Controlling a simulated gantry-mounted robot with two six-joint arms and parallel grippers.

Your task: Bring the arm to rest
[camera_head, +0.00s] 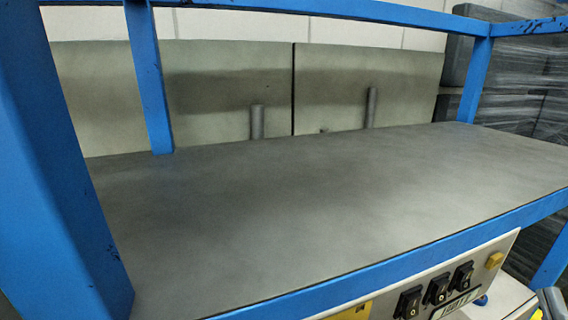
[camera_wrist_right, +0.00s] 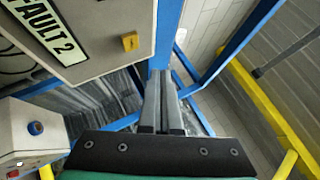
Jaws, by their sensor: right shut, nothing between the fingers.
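My right gripper (camera_wrist_right: 161,85) shows in the right wrist view with its two grey fingers together, shut and empty. It points toward a blue frame post beside a control panel (camera_wrist_right: 95,25) marked "FAULT 2". My left gripper is in neither view.
A grey shelf top (camera_head: 310,200) in a blue frame (camera_head: 400,248) is bare. Its front panel (camera_head: 500,250) carries black switches. Grey boards (camera_head: 210,95) stand behind. The wrist view shows yellow rails (camera_wrist_right: 265,105) at right and a box with a blue knob (camera_wrist_right: 35,128) at left.

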